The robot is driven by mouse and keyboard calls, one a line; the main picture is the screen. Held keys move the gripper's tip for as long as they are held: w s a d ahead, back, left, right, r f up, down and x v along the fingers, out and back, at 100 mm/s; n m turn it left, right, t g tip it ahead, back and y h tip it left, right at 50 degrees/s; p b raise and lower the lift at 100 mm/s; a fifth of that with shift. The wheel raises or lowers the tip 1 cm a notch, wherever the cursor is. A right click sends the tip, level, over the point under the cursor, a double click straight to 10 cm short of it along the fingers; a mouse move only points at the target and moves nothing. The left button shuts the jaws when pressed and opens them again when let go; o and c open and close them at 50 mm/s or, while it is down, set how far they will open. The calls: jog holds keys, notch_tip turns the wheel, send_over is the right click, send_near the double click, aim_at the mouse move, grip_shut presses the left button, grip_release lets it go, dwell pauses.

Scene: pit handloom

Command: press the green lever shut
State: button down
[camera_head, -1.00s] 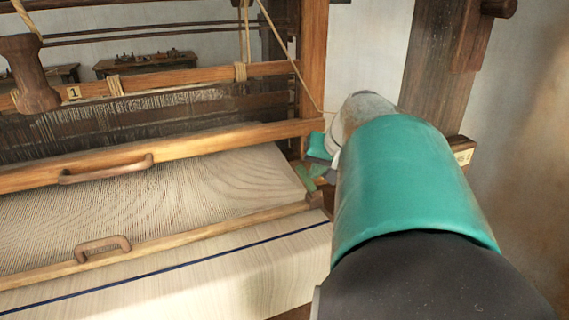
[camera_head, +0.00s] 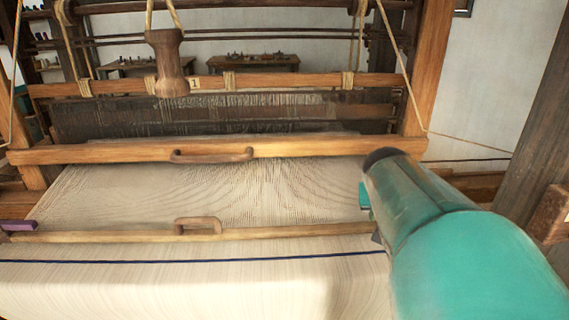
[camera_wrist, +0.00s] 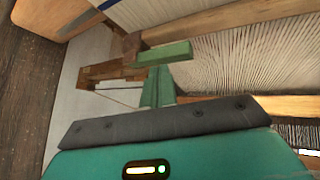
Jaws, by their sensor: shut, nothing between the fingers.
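In the head view my teal arm covers the loom's right end, and I cannot make out the lever there.
The loom's wooden front beam (camera_head: 120,236) and upper beam (camera_head: 90,153) cross the view, each with a handle. Pale cloth (camera_head: 170,285) hangs in front. A purple piece (camera_head: 17,226) is at the far left. A dark post (camera_head: 545,120) stands at the right.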

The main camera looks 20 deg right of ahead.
jog(key=shift+w+a+f, duration=0.1)
jog(key=shift+a+f, duration=0.2)
jog(key=shift+f, duration=0.2)
jog(key=shift+w+a+f, duration=0.1)
jog(key=shift+a+f, duration=0.15)
jog(key=shift+f, duration=0.25)
jog(key=shift+s+f, duration=0.1)
jog(key=shift+f, duration=0.05)
jog(key=shift+d, duration=0.1)
jog(key=shift+s+d, duration=0.2)
jog(key=shift+d, duration=0.5)
